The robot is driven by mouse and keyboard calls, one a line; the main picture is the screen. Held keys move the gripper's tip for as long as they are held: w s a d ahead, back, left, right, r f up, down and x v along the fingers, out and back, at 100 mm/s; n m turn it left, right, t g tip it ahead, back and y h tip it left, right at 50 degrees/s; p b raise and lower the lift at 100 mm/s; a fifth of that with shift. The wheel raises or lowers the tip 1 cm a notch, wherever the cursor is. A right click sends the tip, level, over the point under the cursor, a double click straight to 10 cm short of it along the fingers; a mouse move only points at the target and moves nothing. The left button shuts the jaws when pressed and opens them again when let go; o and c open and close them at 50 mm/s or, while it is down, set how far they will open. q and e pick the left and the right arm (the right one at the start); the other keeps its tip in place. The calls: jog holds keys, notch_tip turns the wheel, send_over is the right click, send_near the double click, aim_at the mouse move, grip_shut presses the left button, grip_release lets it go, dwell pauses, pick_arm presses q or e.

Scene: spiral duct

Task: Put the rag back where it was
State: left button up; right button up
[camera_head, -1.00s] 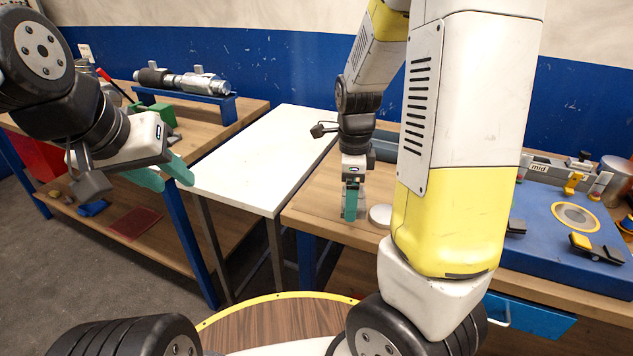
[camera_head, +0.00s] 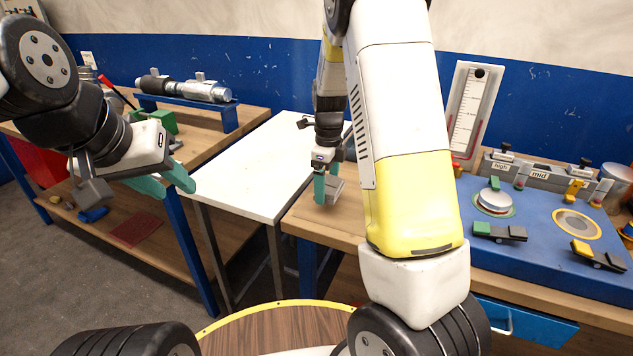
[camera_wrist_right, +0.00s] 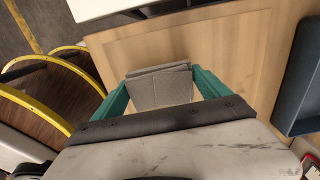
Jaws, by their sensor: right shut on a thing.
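The rag is a grey folded cloth (camera_wrist_right: 160,86) between the two teal fingers of my right gripper (camera_wrist_right: 163,92), which is shut on it. In the head view the right gripper (camera_head: 326,198) points down over the left end of the right wooden bench, and the grey rag (camera_head: 336,189) shows beside its fingers. I cannot tell whether the rag touches the bench top. My left gripper (camera_head: 176,190) is open and empty, in the air at the left, in front of the left bench.
A white table (camera_head: 245,175) stands between the left bench (camera_head: 240,118) and the right bench (camera_head: 295,222). A blue panel (camera_head: 535,245) with switches and discs fills the right bench's right part. My right arm hides the bench's middle. A dark tray (camera_wrist_right: 300,90) lies right in the wrist view.

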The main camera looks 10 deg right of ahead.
jog(key=shift+w, duration=0.2)
jog(key=shift+f, duration=1.75)
jog(key=shift+f, duration=0.2)
jog(key=o, duration=1.3)
